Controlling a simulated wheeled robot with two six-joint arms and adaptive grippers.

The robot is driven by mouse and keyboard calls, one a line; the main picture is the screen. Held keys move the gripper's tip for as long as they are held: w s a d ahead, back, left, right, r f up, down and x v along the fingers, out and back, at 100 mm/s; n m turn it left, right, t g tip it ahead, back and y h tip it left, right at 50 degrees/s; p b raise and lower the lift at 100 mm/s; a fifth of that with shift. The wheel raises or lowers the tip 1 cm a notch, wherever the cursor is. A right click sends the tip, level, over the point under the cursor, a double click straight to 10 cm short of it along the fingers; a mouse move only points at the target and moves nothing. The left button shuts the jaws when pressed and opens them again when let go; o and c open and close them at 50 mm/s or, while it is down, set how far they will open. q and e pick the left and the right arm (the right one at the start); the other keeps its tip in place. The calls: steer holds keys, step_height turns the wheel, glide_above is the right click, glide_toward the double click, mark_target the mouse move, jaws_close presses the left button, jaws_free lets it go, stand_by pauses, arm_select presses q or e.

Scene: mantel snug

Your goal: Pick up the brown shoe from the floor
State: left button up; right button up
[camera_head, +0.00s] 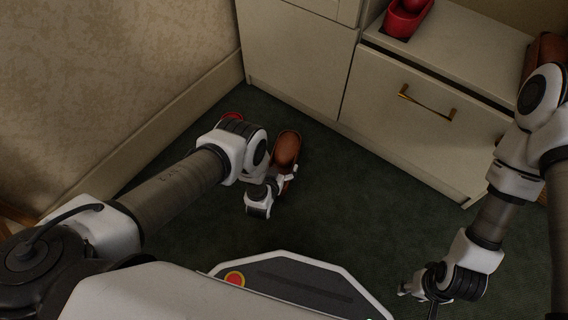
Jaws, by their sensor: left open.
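The brown shoe (286,150) lies on the dark green carpet in front of the cabinet, its rounded end toward the cabinet. My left gripper (289,174) is open at the near part of the shoe, which it partly hides. I cannot tell whether the fingers touch the shoe. My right gripper (405,289) is low at the right, away from the shoe, and its finger gap is not clear.
A cream cabinet (385,120) with a brass-handled drawer stands behind the shoe. A red shoe (404,20) and a brown object (546,47) are on top. A red item (232,116) shows behind my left wrist. Carpet (370,200) between my arms is clear.

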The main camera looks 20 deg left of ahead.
arm_select(q)
steer(key=shift+w+f, duration=0.5)
steer(key=shift+w, duration=0.25)
steer(key=shift+r, duration=0.15)
steer(key=c, duration=1.1)
arm_select(e)
steer(key=shift+f, duration=0.5)
arm_select(q)
steer(key=shift+r, duration=0.1)
